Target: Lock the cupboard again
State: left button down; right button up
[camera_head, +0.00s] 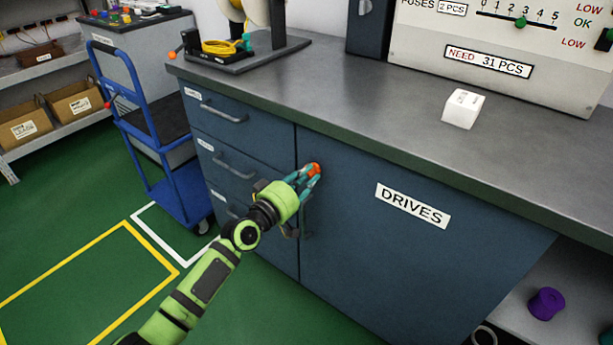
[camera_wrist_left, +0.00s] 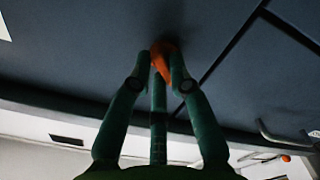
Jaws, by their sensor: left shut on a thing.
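The cupboard door (camera_head: 400,255) is dark blue, carries a "DRIVES" label (camera_head: 412,205) and looks closed, level with the drawer fronts. A small orange piece (camera_head: 316,168), which looks like a key or knob, sits near the door's upper left edge. My left gripper (camera_head: 312,176) is at the door with its fingers shut on this orange piece. In the left wrist view the fingertips close around the orange piece (camera_wrist_left: 163,58) against the dark door. The fingers partly hide it, so its turn angle cannot be told. My right gripper is not in view.
Drawers with bar handles (camera_head: 222,112) are left of the door. A door handle (camera_head: 307,215) hangs just below my gripper. A white block (camera_head: 462,108) stands on the grey worktop (camera_head: 360,95). A blue trolley (camera_head: 150,150) stands at left. A purple spool (camera_head: 546,303) sits on the lower right shelf.

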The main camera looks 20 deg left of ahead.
pick_arm(q)
jog(key=shift+n, duration=1)
jog(key=n, duration=0.3)
jog(key=shift+r+n+p, duration=0.1)
jog(key=shift+n+p, duration=0.2)
jog(key=shift+a+n, duration=0.1)
jog(key=shift+n, duration=1.3)
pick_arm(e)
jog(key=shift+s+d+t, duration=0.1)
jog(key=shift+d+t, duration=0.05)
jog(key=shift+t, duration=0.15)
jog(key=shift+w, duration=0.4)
pick_arm(q)
jog(key=c, duration=1.1)
grip_release()
jog(key=shift+c, duration=0.2)
jog(key=v, duration=1.2)
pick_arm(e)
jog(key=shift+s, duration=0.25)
